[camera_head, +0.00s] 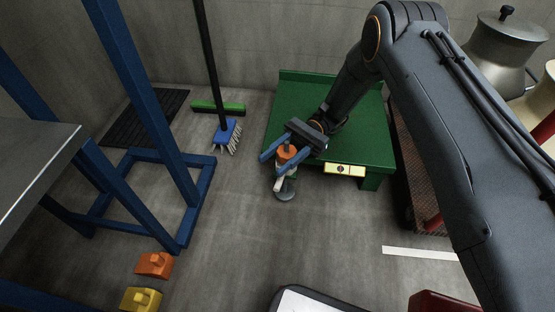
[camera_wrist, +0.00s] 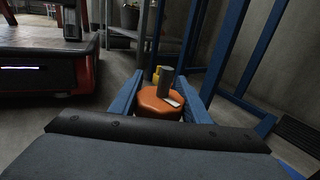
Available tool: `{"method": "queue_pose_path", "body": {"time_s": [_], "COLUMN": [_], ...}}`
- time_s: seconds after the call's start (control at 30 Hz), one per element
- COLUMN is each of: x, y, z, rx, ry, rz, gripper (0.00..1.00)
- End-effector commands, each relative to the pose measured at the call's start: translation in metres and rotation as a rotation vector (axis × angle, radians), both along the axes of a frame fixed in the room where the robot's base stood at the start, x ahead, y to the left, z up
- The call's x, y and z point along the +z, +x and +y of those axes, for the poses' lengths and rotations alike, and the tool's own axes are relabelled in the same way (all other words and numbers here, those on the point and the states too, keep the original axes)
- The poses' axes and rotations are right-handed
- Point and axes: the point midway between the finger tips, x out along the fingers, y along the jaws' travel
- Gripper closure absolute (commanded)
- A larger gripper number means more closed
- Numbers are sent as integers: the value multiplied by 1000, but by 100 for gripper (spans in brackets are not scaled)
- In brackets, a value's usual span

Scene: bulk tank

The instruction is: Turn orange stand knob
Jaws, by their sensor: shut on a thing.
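The orange knob (camera_head: 287,152) sits on top of a short grey stand (camera_head: 285,190) on the floor, in front of the green platform. In the wrist view the knob (camera_wrist: 158,102) is an orange disc with a dark upright post and a small pale tab on it. My gripper (camera_head: 273,170) reaches down from the right with its two blue fingers on either side of the knob, shut on it. In the wrist view the fingers (camera_wrist: 163,98) flank the knob left and right. Part of the stand is hidden behind the fingers.
The green platform (camera_head: 325,120) with a yellow label stands just behind. Orange (camera_head: 155,264) and yellow (camera_head: 141,299) blocks lie front left. The floor between is clear.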

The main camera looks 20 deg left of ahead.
Motion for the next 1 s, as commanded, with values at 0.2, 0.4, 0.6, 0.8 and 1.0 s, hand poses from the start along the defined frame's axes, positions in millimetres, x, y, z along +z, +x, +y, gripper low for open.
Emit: {"method": "queue_pose_path", "body": {"time_s": [0.2, 0.4, 0.6, 0.8, 1.0], "x": [2, 1, 1, 1, 0], "y": [0, 0, 1, 21, 53], "z": [-1, 0, 0, -9, -21], "rx": [1, 1, 0, -2, -2], "ry": [3, 2, 1, 2, 2], "rz": [2, 1, 1, -1, -2], "gripper": [49, 39, 39, 39, 39]}}
